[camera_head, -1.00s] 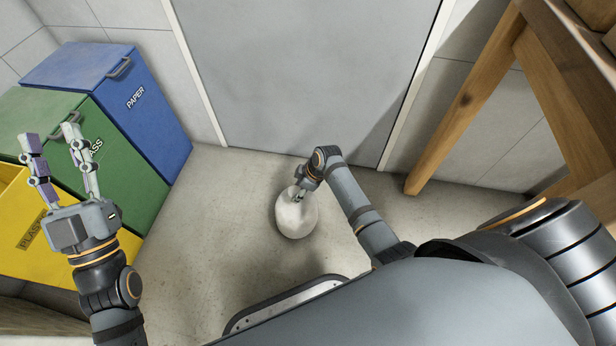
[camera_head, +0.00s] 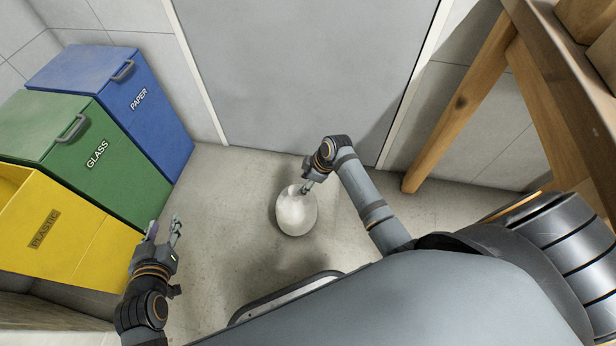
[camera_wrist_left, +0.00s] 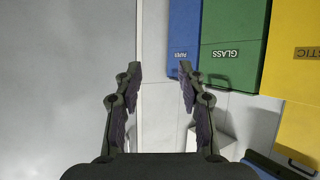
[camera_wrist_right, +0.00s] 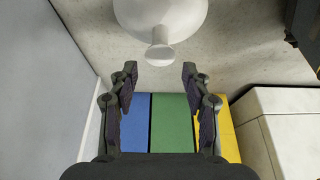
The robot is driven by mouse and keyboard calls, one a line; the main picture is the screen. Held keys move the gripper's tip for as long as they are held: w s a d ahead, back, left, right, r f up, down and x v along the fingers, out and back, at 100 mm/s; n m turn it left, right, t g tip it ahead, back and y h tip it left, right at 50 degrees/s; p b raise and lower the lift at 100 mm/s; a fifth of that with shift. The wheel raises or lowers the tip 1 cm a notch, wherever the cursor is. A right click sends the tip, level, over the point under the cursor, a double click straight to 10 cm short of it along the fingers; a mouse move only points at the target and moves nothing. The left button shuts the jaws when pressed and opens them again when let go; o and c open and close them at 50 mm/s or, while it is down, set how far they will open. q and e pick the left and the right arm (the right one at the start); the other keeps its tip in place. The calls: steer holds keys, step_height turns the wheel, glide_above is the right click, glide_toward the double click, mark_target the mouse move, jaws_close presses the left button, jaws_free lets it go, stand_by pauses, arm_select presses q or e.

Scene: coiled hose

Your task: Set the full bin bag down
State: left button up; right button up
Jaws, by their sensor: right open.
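The full bin bag (camera_head: 296,214) is a white, rounded bundle that appears to rest upright on the floor in front of the grey door. In the right wrist view its round body (camera_wrist_right: 160,12) and narrow tied neck (camera_wrist_right: 160,52) lie just beyond my fingertips. My right gripper (camera_head: 306,186) is at the top of the bag, beside its neck; its fingers (camera_wrist_right: 160,76) are spread with nothing between them. My left gripper (camera_head: 164,230) is open and empty, near the yellow bin's front corner; its spread fingers show in the left wrist view (camera_wrist_left: 160,74).
A blue paper bin (camera_head: 150,115), green glass bin (camera_head: 115,160) and yellow plastic bin (camera_head: 75,240) stand in a row at left. The grey door (camera_head: 300,70) is behind the bag. A wooden table (camera_head: 465,105) stands at right. The floor (camera_head: 225,195) around the bag is clear.

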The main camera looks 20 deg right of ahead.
arm_select(q)
steer(key=s+f+g, duration=0.5)
steer(key=s+f, duration=0.2)
steer(key=f, duration=0.1)
steer(key=shift+s+d+f+p, duration=0.25)
steer(key=shift+s+d+p, duration=0.1)
steer(key=shift+s+p, duration=0.1)
arm_select(e)
steer(key=s+d+r+m+t+h, duration=0.2)
steer(key=s+r+m+t, duration=0.3)
steer(key=s+m, duration=0.6)
steer(key=s+r, duration=0.2)
steer(key=s, duration=0.1)
steer(key=shift+s+r, duration=0.15)
steer(key=shift+s, duration=0.05)
arm_select(q)
steer(key=shift+r+p, duration=0.1)
steer(key=shift+p, duration=0.2)
